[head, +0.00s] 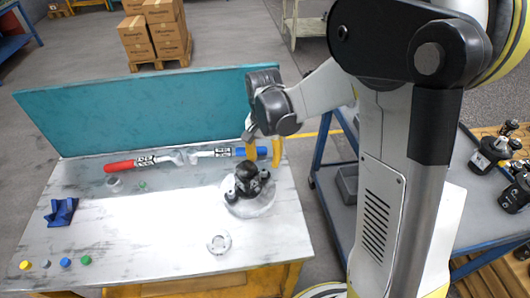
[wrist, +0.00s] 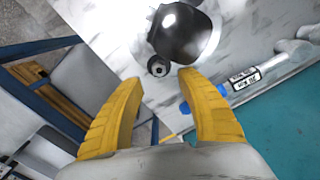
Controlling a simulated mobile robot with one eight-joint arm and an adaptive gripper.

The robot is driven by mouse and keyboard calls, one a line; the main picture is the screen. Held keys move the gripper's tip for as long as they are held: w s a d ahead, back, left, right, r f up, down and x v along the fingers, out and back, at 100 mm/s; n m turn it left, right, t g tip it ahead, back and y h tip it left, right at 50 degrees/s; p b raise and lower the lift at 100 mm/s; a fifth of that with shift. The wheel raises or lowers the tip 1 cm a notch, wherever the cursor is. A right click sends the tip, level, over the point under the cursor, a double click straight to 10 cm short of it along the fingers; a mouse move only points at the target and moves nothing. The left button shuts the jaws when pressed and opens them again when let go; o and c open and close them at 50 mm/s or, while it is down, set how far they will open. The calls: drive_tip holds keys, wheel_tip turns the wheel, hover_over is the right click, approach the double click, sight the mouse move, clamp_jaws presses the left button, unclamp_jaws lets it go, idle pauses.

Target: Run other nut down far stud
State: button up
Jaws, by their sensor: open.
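The black hydraulic motor (head: 246,182) stands on a round pale base (head: 250,208) near the right end of the workbench. In the wrist view the motor's dark rounded body (wrist: 183,38) is at the top. A small dark round part with a pale centre (wrist: 158,67) sits beside it, close ahead of my fingertips; it may be a stud end or nut, but I cannot tell which. My gripper (head: 265,150) hangs just behind and above the motor, its yellow fingers apart. In the wrist view the fingers (wrist: 155,84) are spread with nothing between them. The studs' threads are too small to make out.
A blue-handled tool (head: 228,152) and a red-handled tool (head: 140,163) lie along the teal back panel (head: 150,105).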

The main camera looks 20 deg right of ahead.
sight(265, 169)
wheel_tip(265, 169, down, 5)
drive_tip(key=shift+f+b, duration=0.1)
drive_tip(key=shift+b, duration=0.7)
clamp_jaws()
drive_tip(key=m, duration=0.4)
drive_tip(key=shift+s+d+b, duration=0.1)
drive_tip(key=shift+b, duration=0.2)
drive_tip(key=shift+m, duration=0.9)
